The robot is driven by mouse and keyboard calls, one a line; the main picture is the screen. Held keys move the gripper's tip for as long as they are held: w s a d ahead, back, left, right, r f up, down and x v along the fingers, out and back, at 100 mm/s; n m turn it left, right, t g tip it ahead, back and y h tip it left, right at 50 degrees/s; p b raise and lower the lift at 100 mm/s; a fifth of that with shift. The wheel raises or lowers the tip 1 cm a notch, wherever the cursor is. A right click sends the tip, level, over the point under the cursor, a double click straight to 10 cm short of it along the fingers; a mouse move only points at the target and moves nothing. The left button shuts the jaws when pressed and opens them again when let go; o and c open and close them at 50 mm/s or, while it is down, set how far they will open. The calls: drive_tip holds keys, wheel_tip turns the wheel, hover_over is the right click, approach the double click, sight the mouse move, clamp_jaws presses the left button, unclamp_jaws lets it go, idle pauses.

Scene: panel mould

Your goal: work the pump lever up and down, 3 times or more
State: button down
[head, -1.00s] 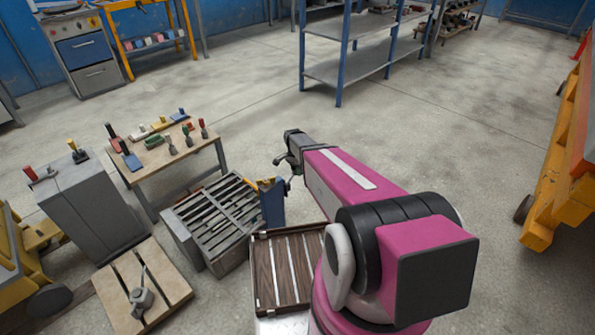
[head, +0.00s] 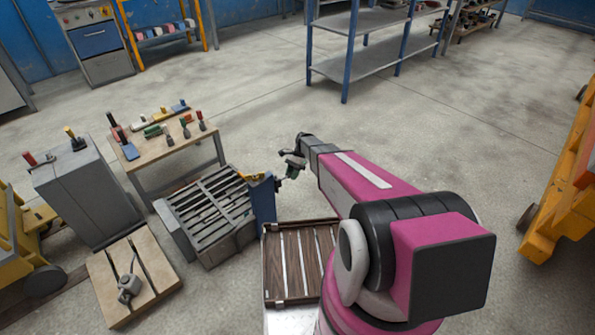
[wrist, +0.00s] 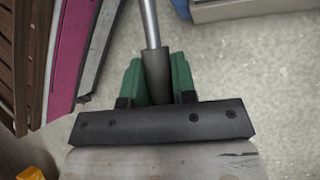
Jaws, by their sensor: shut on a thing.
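In the wrist view, my gripper (wrist: 157,82) has its two green fingers shut on the dark grip of a bare metal rod (wrist: 149,22), which looks like the pump lever. The rod runs out of the top edge, and its far end is hidden. In the head view, my gripper (head: 294,168) is beside the upper right of a narrow blue upright block (head: 263,203). The lever is too small to make out there. A small grey device with a thin rod (head: 130,288) sits on a wooden board at lower left; I cannot tell whether it is a pump.
A grey slatted box (head: 212,215) stands left of the blue block. A brown slatted tray (head: 267,270) lies nearer me. A bench with small tools (head: 165,150) is behind. A blue-legged shelf (head: 375,62) and an orange cart (head: 560,165) stand beyond open floor.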

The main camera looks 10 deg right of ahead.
wheel_tip(320, 180, down, 2)
drive_tip(key=shift+a+f+g+y, duration=0.1)
drive_tip(key=shift+a+g+y, duration=0.05)
drive_tip(key=shift+g+y, duration=0.75)
drive_tip(key=shift+s+a+f+g+y, duration=0.15)
drive_tip(key=shift+f+g+y, duration=0.1)
drive_tip(key=shift+f+y, duration=0.15)
drive_tip(key=shift+s+a+f+g+y, duration=0.15)
drive_tip(key=shift+f+g+y, duration=0.15)
drive_tip(key=shift+y, duration=0.1)
drive_tip(key=c, duration=0.9)
unclamp_jaws()
drive_tip(key=v, duration=1)
drive_tip(key=shift+w+d+r, duration=0.15)
drive_tip(key=shift+w+d, duration=0.05)
